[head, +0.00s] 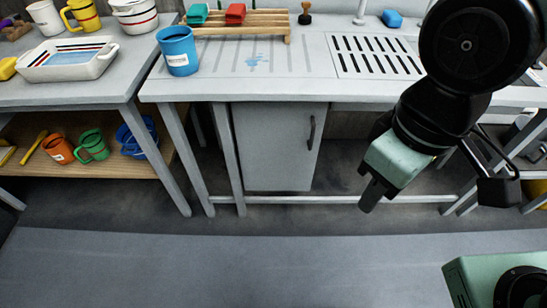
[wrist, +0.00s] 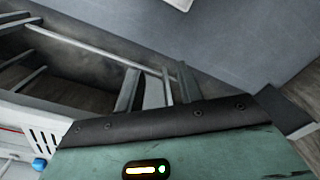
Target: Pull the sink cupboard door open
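The grey sink cupboard door (head: 270,150) is under the sink counter in the head view and looks shut. Its dark upright bar handle (head: 311,132) is near the door's right edge. My gripper (head: 367,183) is to the right of the handle and lower in the picture, apart from it, with its fingers pointing down and left. In the wrist view the two dark fingers of my gripper (wrist: 158,88) stand apart with nothing held between them. I cannot make out the door or handle in the wrist view.
The sink counter (head: 225,90) overhangs the cupboard, with a blue mug (head: 178,50) and a wooden rack (head: 240,25) on top. Table legs and a low grey rail (head: 420,198) stand near my gripper. The floor before the door is clear.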

